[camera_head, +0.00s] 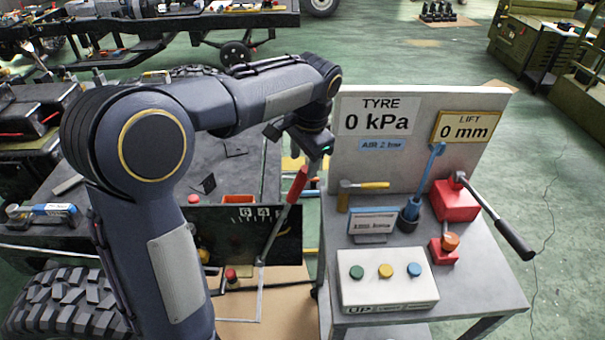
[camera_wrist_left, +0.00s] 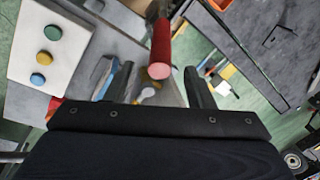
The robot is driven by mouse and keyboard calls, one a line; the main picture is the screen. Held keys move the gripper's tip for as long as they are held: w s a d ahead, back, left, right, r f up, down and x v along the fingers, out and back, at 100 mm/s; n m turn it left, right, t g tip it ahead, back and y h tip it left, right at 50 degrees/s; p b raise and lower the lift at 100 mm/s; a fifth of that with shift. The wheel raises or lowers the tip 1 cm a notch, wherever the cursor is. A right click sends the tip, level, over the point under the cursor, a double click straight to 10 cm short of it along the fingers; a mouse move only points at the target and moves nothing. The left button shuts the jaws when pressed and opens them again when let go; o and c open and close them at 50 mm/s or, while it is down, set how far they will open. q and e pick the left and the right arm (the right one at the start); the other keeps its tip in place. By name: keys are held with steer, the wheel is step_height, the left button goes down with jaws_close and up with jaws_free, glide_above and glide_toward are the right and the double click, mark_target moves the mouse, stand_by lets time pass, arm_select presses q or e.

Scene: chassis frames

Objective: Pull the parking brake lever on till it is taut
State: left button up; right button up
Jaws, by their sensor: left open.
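The parking brake lever has a red grip (camera_head: 298,184) on a thin grey rod that rises from a low dark panel, leaning up and to the right. My left gripper (camera_head: 308,152) is just above the top of the red grip, pointing down. In the left wrist view the end of the red grip (camera_wrist_left: 160,52) shows between the two spread fingers of my left gripper (camera_wrist_left: 158,85), which is open. I cannot tell whether a finger touches the grip. My right gripper is out of view.
A grey bench (camera_head: 470,275) on the right holds a button box (camera_head: 388,292), a hammer (camera_head: 365,185), a blue lever (camera_head: 428,172) and a red pump with a black handle (camera_head: 455,203). Its back panel reads 0 kPa and 0 mm. A dark worktable stands behind my left arm.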

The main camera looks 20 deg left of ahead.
mark_target(302, 179)
arm_select(q)
steer(key=shift+w+d+f, duration=0.1)
steer(key=shift+w+d, duration=0.1)
steer(key=shift+f, duration=0.4)
steer(key=f, duration=0.2)
steer(key=a+f, duration=0.1)
steer(key=f, duration=0.3)
steer(key=shift+w+a+f, duration=0.15)
steer(key=shift+w+f, duration=0.15)
steer(key=shift+w, duration=0.05)
steer(key=shift+a, duration=0.1)
jaws_close()
